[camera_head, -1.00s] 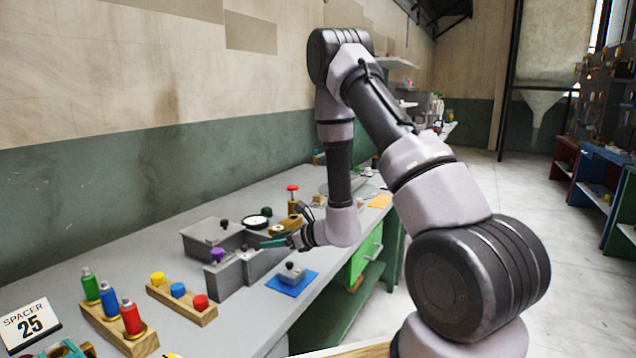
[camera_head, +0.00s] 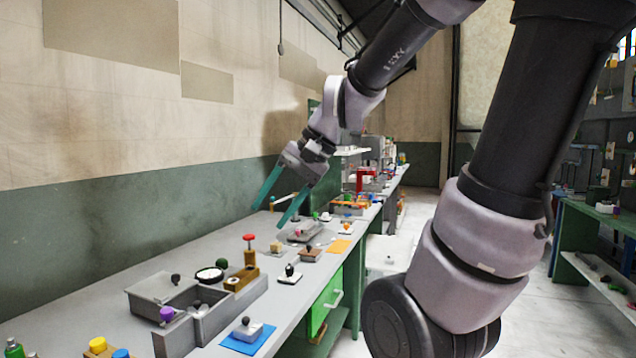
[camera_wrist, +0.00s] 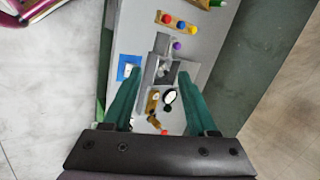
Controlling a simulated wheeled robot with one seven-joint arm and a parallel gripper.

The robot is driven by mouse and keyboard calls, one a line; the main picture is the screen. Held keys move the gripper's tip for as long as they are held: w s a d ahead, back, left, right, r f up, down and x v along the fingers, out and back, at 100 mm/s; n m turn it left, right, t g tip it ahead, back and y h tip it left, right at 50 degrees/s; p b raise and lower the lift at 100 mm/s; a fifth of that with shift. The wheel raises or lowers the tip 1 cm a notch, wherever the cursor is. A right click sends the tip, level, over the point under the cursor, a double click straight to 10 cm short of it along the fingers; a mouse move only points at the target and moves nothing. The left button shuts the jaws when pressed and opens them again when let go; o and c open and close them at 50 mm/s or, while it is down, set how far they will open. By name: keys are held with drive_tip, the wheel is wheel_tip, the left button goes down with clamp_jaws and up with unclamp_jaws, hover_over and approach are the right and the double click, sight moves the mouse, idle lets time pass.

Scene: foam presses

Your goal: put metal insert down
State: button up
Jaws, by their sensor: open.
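In the wrist view the fingers (camera_wrist: 158,75) point down towards the bench, apart from the grey piece.
A purple-knobbed block (camera_head: 175,338), a round dial (camera_head: 209,275) and a red-topped brass fixture (camera_head: 249,255) stand close by. Coloured pegs sit at the near left. The bench by the wall is mostly clear.

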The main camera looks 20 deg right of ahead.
drive_tip(key=s+d+r+n+t+h, duration=0.2)
drive_tip(key=s+d+r+t+h, duration=0.1)
drive_tip(key=d, duration=0.4)
drive_tip(key=shift+d+r+t+h, duration=0.3)
drive_tip(key=shift+r+h, duration=0.2)
drive_tip(key=shift+r, duration=0.25)
drive_tip(key=shift+c, duration=0.2)
